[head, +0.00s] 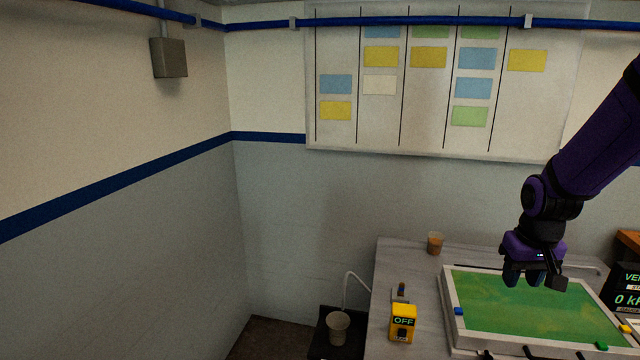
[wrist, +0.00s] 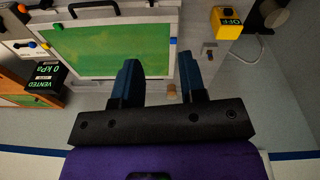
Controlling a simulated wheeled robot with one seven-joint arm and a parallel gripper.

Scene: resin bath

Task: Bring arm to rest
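My purple arm reaches in from the right in the head view, and my gripper (head: 533,280) hangs above the far part of a shallow bath with a white rim and a green surface (head: 520,315). In the wrist view my gripper (wrist: 160,75) shows two dark fingers spread apart with nothing between them. The green surface (wrist: 105,50) lies beyond the fingers there. No object is held.
A yellow box reading OFF (head: 403,323) and a brown cup (head: 435,243) stand on the grey table (head: 395,275). A pale cup (head: 338,328) sits on a dark stand at lower left. A display reading 0 kPa (wrist: 45,78) is beside the bath. A whiteboard hangs behind.

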